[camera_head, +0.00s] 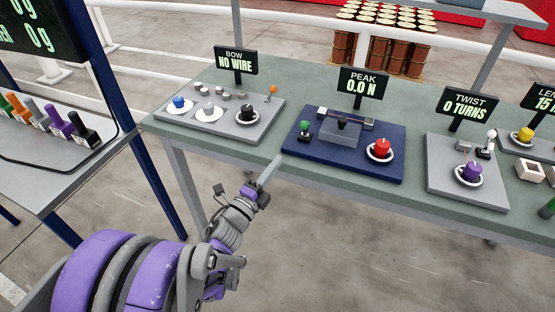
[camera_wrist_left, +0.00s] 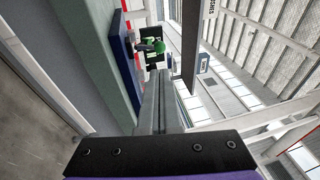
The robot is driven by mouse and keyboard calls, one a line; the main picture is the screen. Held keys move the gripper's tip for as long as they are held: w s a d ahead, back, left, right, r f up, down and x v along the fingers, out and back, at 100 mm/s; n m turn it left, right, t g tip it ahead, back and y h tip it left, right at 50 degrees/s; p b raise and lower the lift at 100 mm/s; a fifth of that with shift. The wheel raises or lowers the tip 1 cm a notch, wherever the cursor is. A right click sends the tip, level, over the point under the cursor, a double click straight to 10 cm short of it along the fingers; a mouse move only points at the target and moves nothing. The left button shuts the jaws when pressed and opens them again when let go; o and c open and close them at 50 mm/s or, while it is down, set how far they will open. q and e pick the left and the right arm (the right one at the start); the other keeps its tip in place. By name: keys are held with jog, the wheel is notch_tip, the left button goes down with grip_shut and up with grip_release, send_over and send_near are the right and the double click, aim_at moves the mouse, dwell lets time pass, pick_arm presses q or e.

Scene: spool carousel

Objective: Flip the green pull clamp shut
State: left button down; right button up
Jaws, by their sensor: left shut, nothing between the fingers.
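The green pull clamp (camera_head: 304,127) is a green knob on a dark base at the left end of the blue PEAK station board (camera_head: 330,160). Its green knob stands up. The clamp also shows in the left wrist view (camera_wrist_left: 157,45), just beyond my fingertips. My left gripper (camera_head: 276,162) is shut and empty. It points toward the clamp from the table's front edge, below and left of it, and looks apart from it. In the left wrist view the two fingers (camera_wrist_left: 162,95) lie together. My right gripper is not in view.
The PEAK sign (camera_head: 364,81) reads 0.0 N. A red button (camera_head: 380,147) sits right of a grey block on the board. The BOW station (camera_head: 222,115) is to the left, the TWIST station (camera_head: 465,180) to the right. Bare green tabletop (camera_head: 290,105) separates them.

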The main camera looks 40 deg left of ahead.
aim_at(304, 130)
pick_arm(q)
jog(key=w, duration=0.3)
jog(key=w+r, duration=0.1)
jog(key=w, duration=0.3)
jog(key=w+r+p, duration=0.1)
jog(key=w, duration=0.3)
jog(key=shift+w+a+r, duration=0.1)
jog(key=shift+w+a, duration=0.05)
jog(key=shift+a, duration=0.05)
